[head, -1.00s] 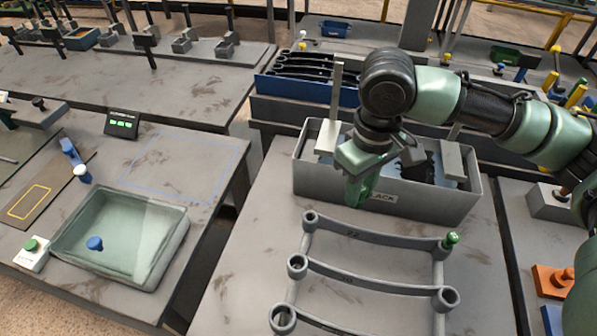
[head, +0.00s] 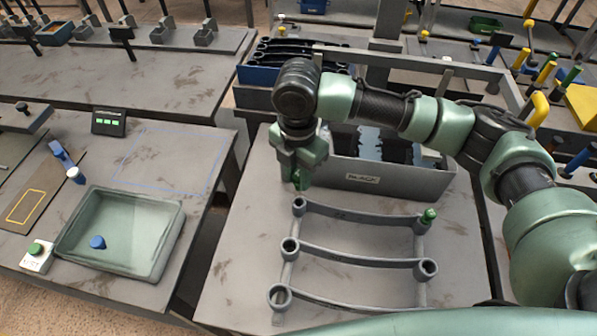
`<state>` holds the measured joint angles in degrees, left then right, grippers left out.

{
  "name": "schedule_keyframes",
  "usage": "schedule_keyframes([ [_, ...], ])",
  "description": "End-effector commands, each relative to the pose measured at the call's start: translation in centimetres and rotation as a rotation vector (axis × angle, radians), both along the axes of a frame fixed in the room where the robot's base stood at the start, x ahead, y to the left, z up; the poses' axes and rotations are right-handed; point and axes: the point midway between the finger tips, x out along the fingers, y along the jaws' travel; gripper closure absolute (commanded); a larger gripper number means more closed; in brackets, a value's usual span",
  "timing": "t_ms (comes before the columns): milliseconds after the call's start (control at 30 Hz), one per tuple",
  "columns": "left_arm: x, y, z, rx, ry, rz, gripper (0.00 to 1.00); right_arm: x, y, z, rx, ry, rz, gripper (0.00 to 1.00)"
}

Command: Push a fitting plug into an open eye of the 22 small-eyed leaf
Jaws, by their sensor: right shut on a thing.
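The small-eyed leaf marked 22 (head: 350,215) is the farthest of the grey leaves lying on the table. Its left eye (head: 299,206) looks open. A green plug (head: 428,216) stands in its right eye. My right gripper (head: 301,181) points down just behind and above the left eye, apart from it. It is shut on a green plug (head: 303,183), which is mostly hidden by the fingers. Two more leaves lie nearer, with open eyes (head: 290,247) at their left ends. My left gripper is not in view.
A grey bin (head: 400,182) with dark parts stands right behind the gripper. A shallow green tray (head: 172,232) with a blue plug (head: 97,242) sits on the left table. A blue crate of leaves (head: 262,74) stands farther back. The table around the leaves is clear.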

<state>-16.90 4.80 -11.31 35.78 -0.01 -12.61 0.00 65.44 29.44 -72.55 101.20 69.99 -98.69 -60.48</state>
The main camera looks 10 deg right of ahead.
Motion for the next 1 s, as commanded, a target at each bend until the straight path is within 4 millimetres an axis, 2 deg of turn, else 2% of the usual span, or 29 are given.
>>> schedule_keyframes([
  [333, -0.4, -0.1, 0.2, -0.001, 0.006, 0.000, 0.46, 0.0, 0.0, 0.1, 0.000, 0.000, -0.002, 1.00],
  [533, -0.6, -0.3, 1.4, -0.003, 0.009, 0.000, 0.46, 0.0, -0.1, 0.3, 0.001, 0.001, -0.004, 1.00],
  [600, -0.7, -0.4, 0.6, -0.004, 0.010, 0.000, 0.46, 0.0, -0.1, -0.8, -0.001, 0.001, -0.004, 1.00],
  [1000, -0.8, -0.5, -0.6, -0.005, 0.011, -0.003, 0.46, 0.0, -0.1, -4.5, 0.001, 0.001, -0.004, 1.00],
])
